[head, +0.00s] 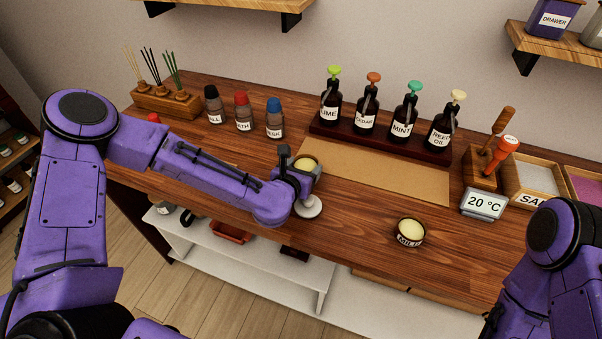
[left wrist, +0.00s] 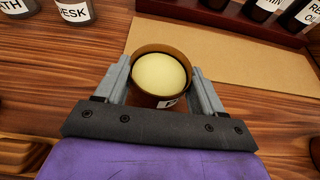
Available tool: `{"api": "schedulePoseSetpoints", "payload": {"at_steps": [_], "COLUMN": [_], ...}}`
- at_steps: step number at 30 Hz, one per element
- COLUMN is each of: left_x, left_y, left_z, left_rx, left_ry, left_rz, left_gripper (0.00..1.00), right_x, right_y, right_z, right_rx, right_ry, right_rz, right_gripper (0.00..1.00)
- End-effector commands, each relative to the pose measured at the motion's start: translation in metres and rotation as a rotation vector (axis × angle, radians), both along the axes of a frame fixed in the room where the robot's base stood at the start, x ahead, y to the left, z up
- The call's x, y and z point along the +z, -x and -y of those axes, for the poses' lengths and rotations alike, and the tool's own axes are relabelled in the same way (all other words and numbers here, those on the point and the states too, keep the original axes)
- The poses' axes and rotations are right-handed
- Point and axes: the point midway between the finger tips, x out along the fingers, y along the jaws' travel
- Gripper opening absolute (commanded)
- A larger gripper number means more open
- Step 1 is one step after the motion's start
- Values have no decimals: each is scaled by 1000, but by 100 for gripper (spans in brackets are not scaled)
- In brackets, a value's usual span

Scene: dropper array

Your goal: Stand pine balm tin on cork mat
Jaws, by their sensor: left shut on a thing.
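My left gripper (head: 305,168) is shut on a brown round tin with pale yellow balm (head: 306,163). In the left wrist view the tin (left wrist: 160,75) sits upright between both fingers, its white label mostly hidden, so I cannot read its name. The cork mat (head: 400,182) is a flat tan rectangle in front of the pump bottles. The tin is at the mat's left end, and the mat (left wrist: 245,62) extends behind and right of it in the left wrist view. I cannot tell whether the tin touches anything below. My right gripper is out of view.
A dark tin with pale yellow content (head: 410,232) stands right of centre near the front edge. Several pump bottles (head: 366,108) stand on a dark rack behind the mat. Capped jars (head: 243,112) stand left of it. A temperature display (head: 483,203) is at the right.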

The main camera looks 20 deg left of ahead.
Motion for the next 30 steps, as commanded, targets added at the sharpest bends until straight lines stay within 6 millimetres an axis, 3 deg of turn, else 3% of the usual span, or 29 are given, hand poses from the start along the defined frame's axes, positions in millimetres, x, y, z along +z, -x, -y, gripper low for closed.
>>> {"api": "schedulePoseSetpoints", "payload": {"at_steps": [3, 30], "left_x": [-13, -10], "left_y": [-10, -102], "left_z": [0, 3], "left_rx": [1, 2], "left_ry": [0, -1], "left_rz": [1, 0], "left_gripper": [30, 30], "right_x": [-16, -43], "right_y": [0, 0], "right_z": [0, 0], "right_rx": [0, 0], "right_ry": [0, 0], "right_rz": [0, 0], "right_gripper": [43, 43]}}
